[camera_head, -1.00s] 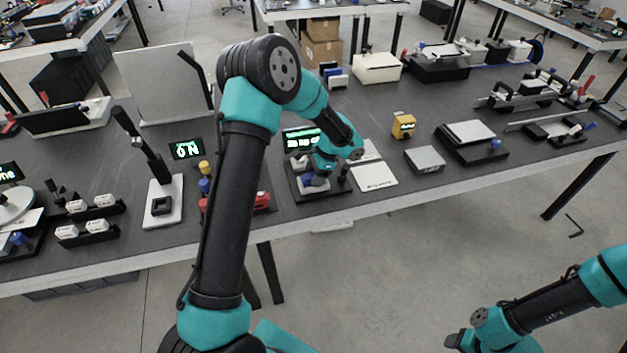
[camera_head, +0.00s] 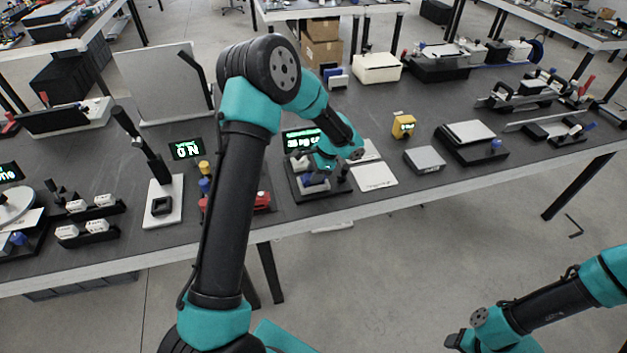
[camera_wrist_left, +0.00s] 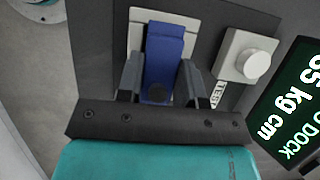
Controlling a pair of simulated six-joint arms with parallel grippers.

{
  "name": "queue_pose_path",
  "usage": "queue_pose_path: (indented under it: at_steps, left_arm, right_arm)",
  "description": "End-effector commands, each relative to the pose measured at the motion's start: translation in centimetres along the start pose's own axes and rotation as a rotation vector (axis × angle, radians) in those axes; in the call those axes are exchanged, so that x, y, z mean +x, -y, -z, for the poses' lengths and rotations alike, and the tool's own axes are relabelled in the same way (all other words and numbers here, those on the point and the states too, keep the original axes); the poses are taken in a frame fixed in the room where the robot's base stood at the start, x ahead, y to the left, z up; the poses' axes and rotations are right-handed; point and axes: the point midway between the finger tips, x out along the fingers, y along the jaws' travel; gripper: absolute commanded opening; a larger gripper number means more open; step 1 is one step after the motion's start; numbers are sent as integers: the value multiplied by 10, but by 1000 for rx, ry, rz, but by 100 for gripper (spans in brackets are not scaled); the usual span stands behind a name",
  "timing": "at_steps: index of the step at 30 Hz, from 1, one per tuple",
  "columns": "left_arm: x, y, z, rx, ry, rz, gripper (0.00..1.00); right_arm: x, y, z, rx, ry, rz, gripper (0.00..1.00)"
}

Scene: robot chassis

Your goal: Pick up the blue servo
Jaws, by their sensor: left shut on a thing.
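The blue servo (camera_wrist_left: 163,55) shows in the left wrist view, standing over a pale plate (camera_wrist_left: 136,38) on a dark fixture. My left gripper (camera_wrist_left: 162,80) has a finger on each side of the servo and is shut on it. In the head view the blue servo (camera_head: 313,181) sits low at the fixture (camera_head: 335,192), partly covered by my left gripper (camera_head: 328,172). I cannot tell whether it is clear of the plate. My right gripper (camera_head: 456,341) is at the lower right, away from the table; its finger opening does not show clearly.
A lit green display (camera_head: 301,139) stands behind the fixture, and a grey knob block (camera_wrist_left: 246,56) is beside the servo. A white plate (camera_head: 375,178) and a grey box (camera_head: 425,160) lie to the right. A red item (camera_head: 262,201) is close on the left.

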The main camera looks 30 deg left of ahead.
Motion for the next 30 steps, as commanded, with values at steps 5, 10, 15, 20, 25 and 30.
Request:
queue_pose_path:
  at_steps: [5,10,15,20,25,30]
  left_arm:
    - [0,0,0,0,0,0,1]
    - [-2,0,-1,0,-1,1,1]
    - [-12,0,-5,0,-1,2,1]
    - [-29,0,-12,-1,-2,2,1]
    - [-33,-17,-18,3,0,0,1]
    - [-33,-48,-27,4,1,1,1]
  right_arm:
    - [0,0,0,0,0,0,50]
    - [0,0,0,0,0,0,50]
    - [0,0,0,0,0,0,50]
    - [0,0,0,0,0,0,50]
    - [0,0,0,0,0,0,50]
    - [0,0,0,0,0,0,50]
